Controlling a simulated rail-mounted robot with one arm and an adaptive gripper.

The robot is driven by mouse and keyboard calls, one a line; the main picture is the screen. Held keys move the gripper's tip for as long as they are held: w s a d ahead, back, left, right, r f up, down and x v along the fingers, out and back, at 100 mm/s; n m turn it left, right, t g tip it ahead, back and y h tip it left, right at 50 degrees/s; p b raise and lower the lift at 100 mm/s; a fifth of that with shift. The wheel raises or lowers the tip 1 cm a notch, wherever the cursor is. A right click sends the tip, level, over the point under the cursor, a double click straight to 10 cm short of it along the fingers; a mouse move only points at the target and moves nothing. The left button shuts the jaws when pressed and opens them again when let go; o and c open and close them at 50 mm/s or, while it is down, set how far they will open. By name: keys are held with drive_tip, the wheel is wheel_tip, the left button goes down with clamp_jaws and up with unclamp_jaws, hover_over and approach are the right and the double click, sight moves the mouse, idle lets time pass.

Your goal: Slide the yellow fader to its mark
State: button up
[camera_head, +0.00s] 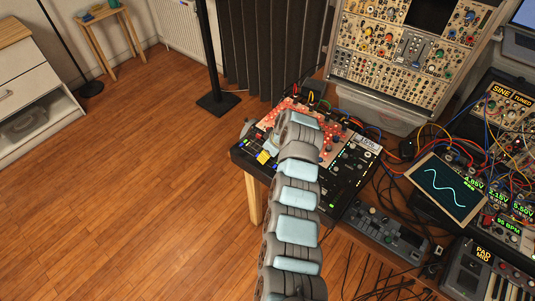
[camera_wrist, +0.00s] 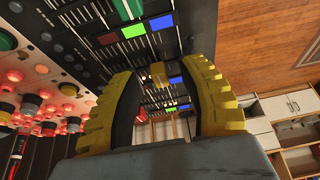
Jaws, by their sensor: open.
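In the wrist view my gripper (camera_wrist: 158,68) is open, with a black finger with a ridged yellow back on each side. A small yellow fader cap (camera_wrist: 157,70) shows in the gap between the fingertips, on the black mixer panel (camera_wrist: 120,55). It appears apart from both fingers, though its distance from the tips is hard to judge. In the head view my arm crosses in front of the mixer (camera_head: 345,185) and hides part of it. A yellow patch shows left of the arm there; I cannot tell whether it is finger or fader. I cannot make out the fader's mark.
Red knobs (camera_wrist: 68,90) crowd the panel's left side. A synth rack (camera_head: 410,50), cables and an oscilloscope screen (camera_head: 445,190) stand right of the mixer. Open wooden floor (camera_head: 130,180) lies left.

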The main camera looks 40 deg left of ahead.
drive_tip(key=shift+f, duration=0.1)
clamp_jaws()
idle(0.4)
